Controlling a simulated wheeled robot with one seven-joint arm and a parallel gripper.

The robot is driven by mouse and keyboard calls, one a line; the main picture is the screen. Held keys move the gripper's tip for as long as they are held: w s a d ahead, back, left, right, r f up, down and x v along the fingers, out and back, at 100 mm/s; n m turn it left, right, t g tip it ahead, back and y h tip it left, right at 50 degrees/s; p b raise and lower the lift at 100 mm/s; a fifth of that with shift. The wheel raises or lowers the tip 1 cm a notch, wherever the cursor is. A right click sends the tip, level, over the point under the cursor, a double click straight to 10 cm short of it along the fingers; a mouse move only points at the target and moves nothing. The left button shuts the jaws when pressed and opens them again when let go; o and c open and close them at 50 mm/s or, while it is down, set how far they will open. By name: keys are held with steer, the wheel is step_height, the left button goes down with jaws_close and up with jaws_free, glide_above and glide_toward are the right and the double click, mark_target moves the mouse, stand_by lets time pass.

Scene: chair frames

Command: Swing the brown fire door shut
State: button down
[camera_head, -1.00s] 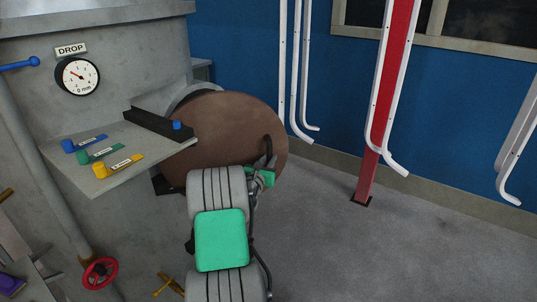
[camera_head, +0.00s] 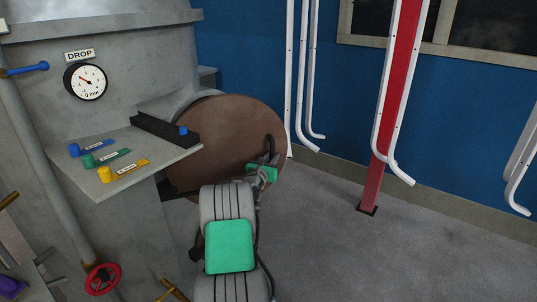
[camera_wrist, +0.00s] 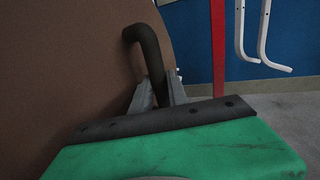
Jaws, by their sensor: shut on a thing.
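The brown fire door (camera_head: 222,140) is a round disc at the side of the grey furnace body. It stands at an angle to the opening, with a dark gap showing at its lower left. A dark bent handle (camera_head: 271,145) sits on its right side. My gripper (camera_head: 264,170) is at the lower part of that handle. In the wrist view my gripper (camera_wrist: 160,96) has its two grey fingers shut on the black handle (camera_wrist: 149,52), whose hooked top rises above them. The door's brown face (camera_wrist: 70,65) fills the left of that view.
A grey shelf (camera_head: 152,165) with blue, green and yellow levers and a black rail juts out left of the door. A gauge (camera_head: 86,81) is above it, a red handwheel (camera_head: 103,278) below. A red post (camera_head: 392,120) and white hanging frames (camera_head: 304,70) stand right. Floor there is clear.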

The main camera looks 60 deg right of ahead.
mark_target(263, 151)
steer(key=w+d+b, duration=0.1)
steer(key=w, duration=0.1)
steer(key=w+d+b, duration=0.1)
steer(key=w+d, duration=0.1)
steer(key=w+d+b, duration=0.1)
steer(key=w+d, duration=0.1)
steer(key=shift+d+f+b, duration=0.1)
steer(key=shift+f+b, duration=0.15)
steer(key=shift+b, duration=0.1)
steer(key=shift+w+d+r, duration=0.15)
steer(key=shift+w+d, duration=0.05)
steer(key=c, duration=1.5)
jaws_free()
steer(key=shift+w, duration=0.1)
steer(key=o, duration=0.3)
steer(key=shift+s, duration=0.2)
steer(key=shift+s+d, duration=0.1)
steer(key=shift+s, duration=0.05)
steer(key=shift+r, duration=0.1)
